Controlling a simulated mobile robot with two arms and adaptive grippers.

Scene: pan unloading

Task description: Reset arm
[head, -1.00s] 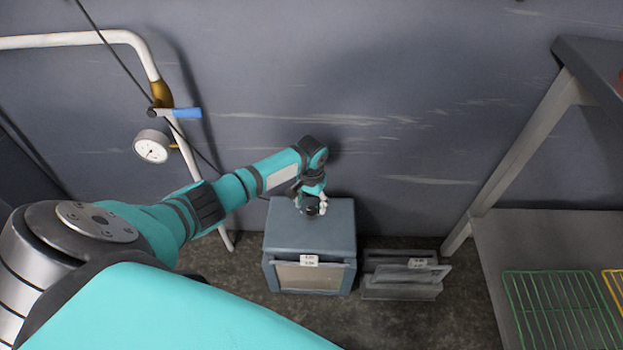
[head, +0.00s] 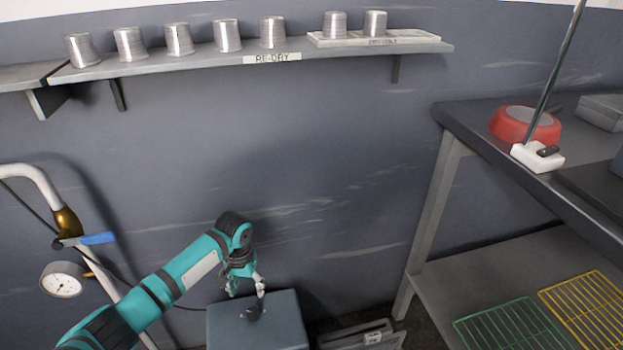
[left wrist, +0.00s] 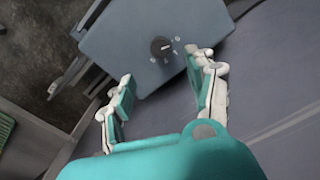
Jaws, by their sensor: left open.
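My left gripper (head: 246,287) is teal with pale fingers. It is open and empty, just above the grey-blue box (head: 283,325) by the wall. In the left wrist view its two fingers (left wrist: 162,92) stand apart, with the box top (left wrist: 140,35) and its dark knob (left wrist: 161,46) beyond them. The knob also shows in the head view below the fingers. I cannot tell whether a finger touches it. My right gripper is not in view.
A shelf (head: 160,62) marked RE-DRY holds several metal cups. At right a table (head: 475,118) bears a red pan (head: 524,124) and a white block (head: 538,157) with a rod. Its lower shelf holds a green rack (head: 512,328) and a yellow rack (head: 590,308). A gauge (head: 62,280) and pipe stand at left.

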